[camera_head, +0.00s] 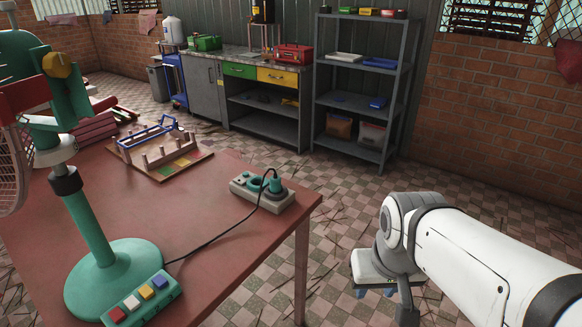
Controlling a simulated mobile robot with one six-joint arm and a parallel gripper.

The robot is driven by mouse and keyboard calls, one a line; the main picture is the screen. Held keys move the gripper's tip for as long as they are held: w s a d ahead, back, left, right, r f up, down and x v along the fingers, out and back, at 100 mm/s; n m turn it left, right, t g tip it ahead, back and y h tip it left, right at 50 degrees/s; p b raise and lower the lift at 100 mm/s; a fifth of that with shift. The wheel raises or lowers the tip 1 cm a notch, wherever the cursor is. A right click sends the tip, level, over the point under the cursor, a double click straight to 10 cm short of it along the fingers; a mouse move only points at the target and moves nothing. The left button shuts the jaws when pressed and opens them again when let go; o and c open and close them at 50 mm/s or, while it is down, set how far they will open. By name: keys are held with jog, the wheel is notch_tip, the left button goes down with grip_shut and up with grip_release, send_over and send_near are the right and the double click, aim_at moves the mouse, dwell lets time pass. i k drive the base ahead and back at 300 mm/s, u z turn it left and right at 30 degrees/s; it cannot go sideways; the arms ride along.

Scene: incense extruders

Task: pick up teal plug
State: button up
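The teal plug (275,184) stands upright in a pale grey power strip (248,188) near the right corner of the red table. A black cord loops from its top and runs across the table to the teal fan base (115,280). My white arm reaches in from the lower right, over the floor beside the table. The wrist end of my gripper (400,290) is low and to the right of the plug, well apart from it. The fingers cannot be made out clearly, so I cannot tell whether they are open or shut.
The red table (215,215) is bare around the strip. A wooden board with a blue frame and pegs (165,148) lies behind it. The fan's teal stand (92,220) rises at left. A workbench (265,95) and grey shelf (360,105) stand at the back.

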aim_at(275, 187)
jog(key=u, duration=0.15)
jog(key=i, duration=0.9)
jog(key=z, duration=0.05)
